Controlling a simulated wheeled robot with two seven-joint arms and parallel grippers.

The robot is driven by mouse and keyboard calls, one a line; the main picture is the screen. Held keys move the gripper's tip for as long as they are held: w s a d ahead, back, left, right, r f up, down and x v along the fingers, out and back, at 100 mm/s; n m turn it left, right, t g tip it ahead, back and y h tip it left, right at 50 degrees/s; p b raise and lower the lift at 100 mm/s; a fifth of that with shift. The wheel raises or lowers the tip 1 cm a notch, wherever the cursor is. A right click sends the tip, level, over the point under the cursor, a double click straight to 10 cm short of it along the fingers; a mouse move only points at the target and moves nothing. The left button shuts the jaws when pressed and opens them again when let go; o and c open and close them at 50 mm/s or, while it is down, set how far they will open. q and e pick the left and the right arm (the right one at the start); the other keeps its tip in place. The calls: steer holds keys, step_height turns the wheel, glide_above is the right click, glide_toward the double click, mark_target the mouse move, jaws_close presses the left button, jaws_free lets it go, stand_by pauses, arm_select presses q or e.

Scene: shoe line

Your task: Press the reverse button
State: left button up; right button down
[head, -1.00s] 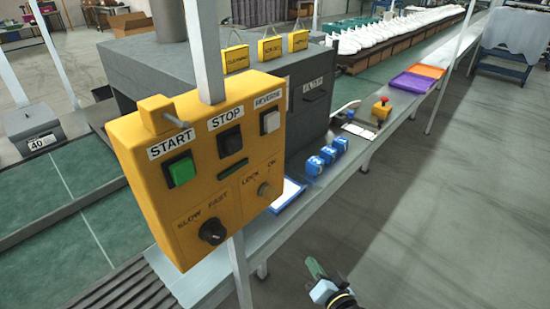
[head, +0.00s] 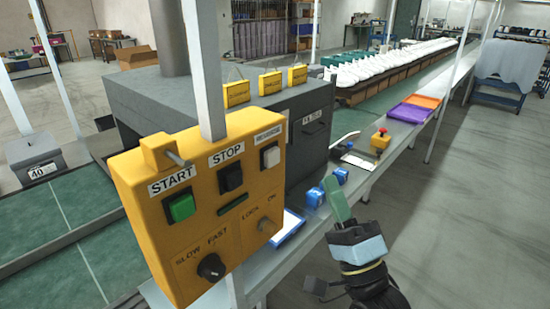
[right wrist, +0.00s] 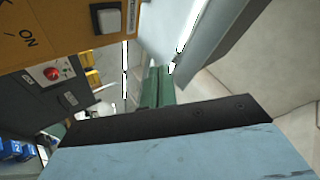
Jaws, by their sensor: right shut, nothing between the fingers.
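The yellow control box (head: 205,215) hangs on a pale post at the left. Its reverse button (head: 271,157) is a light grey square under the REVERSE label, at the upper right of the panel. It also shows in the right wrist view as a pale square button (right wrist: 108,18) at the top. My right gripper (head: 337,199) is to the right of the box and lower than the button, apart from it. Its green fingers are shut with nothing between them. In the right wrist view the fingers (right wrist: 153,88) point away from the camera. My left gripper is in neither view.
The green START button (head: 181,207), black STOP button (head: 230,177) and speed knob (head: 211,267) share the panel. Blue blocks (head: 315,197), a yellow box with a red button (head: 380,140) and purple tray (head: 409,113) stand along the conveyor's edge. Open floor lies at the right.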

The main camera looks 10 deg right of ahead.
mark_target(272, 157)
steer(key=shift+w+a, duration=0.1)
steer(key=w+a+b, duration=0.1)
steer(key=w+a, duration=0.4)
steer(key=w, duration=0.1)
steer(key=shift+w+a+b, duration=0.15)
steer(key=shift+w+b, duration=0.25)
stand_by(2.0)
steer(key=shift+w+a, duration=0.25)
steer(key=shift+w, duration=0.1)
